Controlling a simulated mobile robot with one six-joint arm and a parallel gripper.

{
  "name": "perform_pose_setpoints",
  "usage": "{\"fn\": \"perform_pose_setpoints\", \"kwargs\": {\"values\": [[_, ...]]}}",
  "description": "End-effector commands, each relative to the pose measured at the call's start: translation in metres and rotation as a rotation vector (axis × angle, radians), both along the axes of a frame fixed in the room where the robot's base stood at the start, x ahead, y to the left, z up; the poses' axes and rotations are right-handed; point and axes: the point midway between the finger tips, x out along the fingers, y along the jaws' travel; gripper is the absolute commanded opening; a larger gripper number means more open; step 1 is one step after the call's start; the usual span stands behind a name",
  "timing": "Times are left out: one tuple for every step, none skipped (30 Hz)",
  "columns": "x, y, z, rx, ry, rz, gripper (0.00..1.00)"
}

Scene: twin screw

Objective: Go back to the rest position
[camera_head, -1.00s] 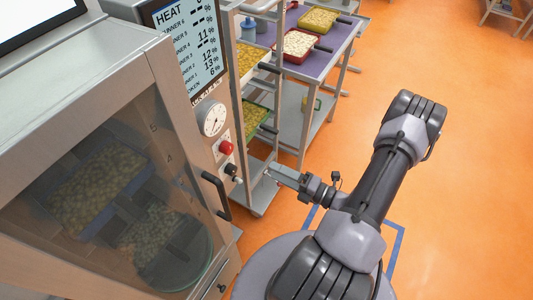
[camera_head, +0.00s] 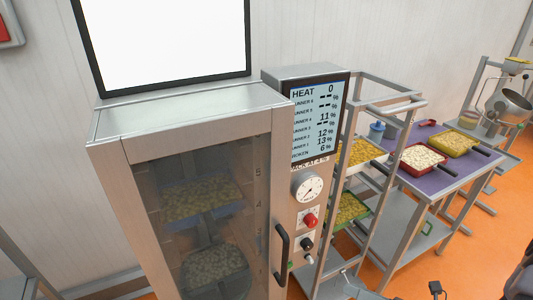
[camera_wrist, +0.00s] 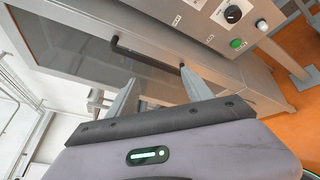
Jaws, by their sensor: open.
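My gripper (camera_wrist: 160,88) is open in the wrist view, with its two pale fingers apart and nothing between them. Beyond the fingers is the front of a steel oven cabinet (camera_wrist: 75,50) with its dark handle (camera_wrist: 145,54); the gripper appears apart from it. In the head view only small bits of my arm show along the bottom edge and at the lower right corner. The oven cabinet (camera_head: 125,190) fills the left half there, its glass door shut and its handle (camera_head: 281,255) upright. Trays with food show dimly behind the glass.
A control panel with a HEAT display (camera_head: 318,120), dial (camera_head: 308,187) and red button (camera_head: 310,220) adjoins the cabinet. To its right stand a rack with trays (camera_head: 352,210) and a purple-topped table (camera_head: 440,176) with red and yellow trays. Orange floor (camera_head: 450,255) is open at lower right.

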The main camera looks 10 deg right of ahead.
Motion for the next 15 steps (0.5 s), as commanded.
{"fn": "perform_pose_setpoints", "kwargs": {"values": [[0.001, 0.013, 0.007, -0.081, -0.031, 0.086, 0.59], [0.001, 0.022, 0.012, -0.132, -0.053, 0.141, 0.59], [-0.001, 0.034, 0.018, -0.203, -0.084, 0.221, 0.59], [-0.003, 0.044, 0.023, -0.263, -0.11, 0.286, 0.59], [-0.005, 0.054, 0.028, -0.323, -0.14, 0.354, 0.59], [-0.009, 0.068, 0.034, -0.413, -0.187, 0.452, 0.59], [-0.013, 0.078, 0.039, -0.486, -0.227, 0.532, 0.59], [-0.019, 0.089, 0.043, -0.566, -0.275, 0.619, 0.59], [-0.027, 0.104, 0.049, -0.685, -0.349, 0.746, 0.59], [-0.034, 0.114, 0.053, -0.783, -0.415, 0.849, 0.59], [-0.042, 0.124, 0.057, -0.886, -0.49, 0.955, 0.59], [-0.053, 0.134, 0.062, -1.031, -0.601, 1.097, 0.59], [-0.06, 0.14, 0.066, -1.14, -0.689, 1.198, 0.59], [-0.066, 0.145, 0.07, -1.246, -0.778, 1.291, 0.59], [-0.074, 0.15, 0.076, -1.383, -0.899, 1.404, 0.59]]}}
